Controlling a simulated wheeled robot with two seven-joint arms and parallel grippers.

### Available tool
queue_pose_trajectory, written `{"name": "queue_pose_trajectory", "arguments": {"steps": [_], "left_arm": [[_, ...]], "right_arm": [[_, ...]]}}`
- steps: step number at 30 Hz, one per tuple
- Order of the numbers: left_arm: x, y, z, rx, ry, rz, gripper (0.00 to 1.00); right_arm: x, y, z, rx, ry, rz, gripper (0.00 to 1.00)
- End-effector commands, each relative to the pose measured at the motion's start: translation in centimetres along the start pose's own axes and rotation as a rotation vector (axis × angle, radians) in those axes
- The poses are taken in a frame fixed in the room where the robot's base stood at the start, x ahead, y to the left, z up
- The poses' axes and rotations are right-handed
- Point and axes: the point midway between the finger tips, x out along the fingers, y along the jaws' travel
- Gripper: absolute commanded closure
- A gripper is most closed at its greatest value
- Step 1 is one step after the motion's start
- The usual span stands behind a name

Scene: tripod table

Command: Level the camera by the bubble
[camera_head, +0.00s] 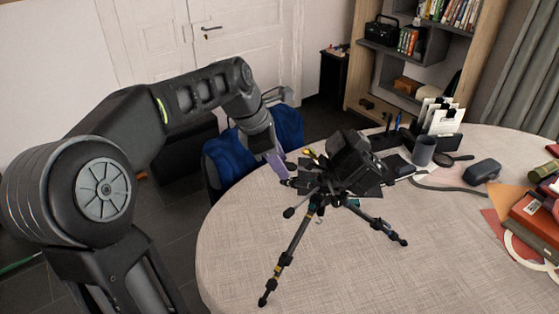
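A black camera (355,160) sits on a black tripod (283,263) on the round table. The camera body looks tilted, with its right side lower. The tripod legs are spread on the tabletop, and dark handles stick out around its head. My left gripper (286,178) reaches down from the left to the left side of the tripod head, close to a dark handle. Whether its fingers touch or hold the handle is too small to tell. A small yellow part shows beside the head; I cannot make out a bubble. My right gripper is out of view.
The round table (420,260) has clear cloth in front. A grey cup (424,151), a dark case (482,171) and a cable are behind and right of the tripod. Books (535,222) and papers lie at the right edge. A blue chair (225,155) stands behind the table.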

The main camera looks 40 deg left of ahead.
Motion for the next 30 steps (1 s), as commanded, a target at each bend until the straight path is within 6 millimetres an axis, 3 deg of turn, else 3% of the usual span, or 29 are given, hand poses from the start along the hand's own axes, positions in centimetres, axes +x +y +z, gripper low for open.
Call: {"name": "queue_pose_trajectory", "arguments": {"steps": [13,30], "left_arm": [[-0.04,0.00,0.00,0.000,0.000,0.000,1.00],[-0.05,0.00,0.01,0.000,0.000,0.000,1.00]], "right_arm": [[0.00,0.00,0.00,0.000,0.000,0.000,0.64],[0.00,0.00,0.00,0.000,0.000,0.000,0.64]]}}
